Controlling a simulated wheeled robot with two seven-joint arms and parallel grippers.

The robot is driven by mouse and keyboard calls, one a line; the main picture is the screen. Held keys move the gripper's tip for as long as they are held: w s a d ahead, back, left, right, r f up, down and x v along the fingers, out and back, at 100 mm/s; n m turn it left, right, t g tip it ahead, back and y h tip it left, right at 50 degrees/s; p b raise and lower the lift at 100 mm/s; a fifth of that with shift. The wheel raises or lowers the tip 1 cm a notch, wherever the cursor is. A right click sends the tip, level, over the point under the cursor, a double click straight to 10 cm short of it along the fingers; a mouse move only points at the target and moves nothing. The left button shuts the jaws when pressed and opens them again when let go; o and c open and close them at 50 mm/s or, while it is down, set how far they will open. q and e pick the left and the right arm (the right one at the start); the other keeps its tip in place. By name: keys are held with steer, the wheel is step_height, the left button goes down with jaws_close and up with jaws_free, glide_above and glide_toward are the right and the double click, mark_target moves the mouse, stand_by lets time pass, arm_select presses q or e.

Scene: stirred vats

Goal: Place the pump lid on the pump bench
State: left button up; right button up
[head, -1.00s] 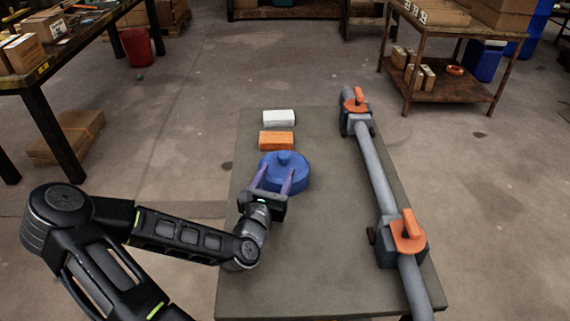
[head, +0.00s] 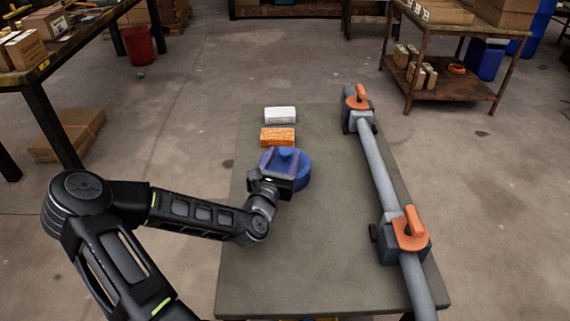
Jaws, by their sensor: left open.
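The pump lid is likely the round blue lid (head: 302,170) with a raised knob, lying on the grey bench (head: 300,270). My left gripper (head: 284,160) is open over the lid, with its fingers on either side of the knob. The gripper body hides the lid's near left part, and I cannot tell whether the fingers touch the knob. My right gripper does not show.
An orange block (head: 277,137) and a white block (head: 280,115) lie behind the lid. A grey pipe (head: 376,165) with two orange-handled valves (head: 410,232) runs along the bench's right side. The bench's front middle is clear.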

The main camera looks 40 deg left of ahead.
arm_select(q)
steer(key=shift+x, duration=1.1)
steer(key=shift+c, duration=0.4)
jaws_close()
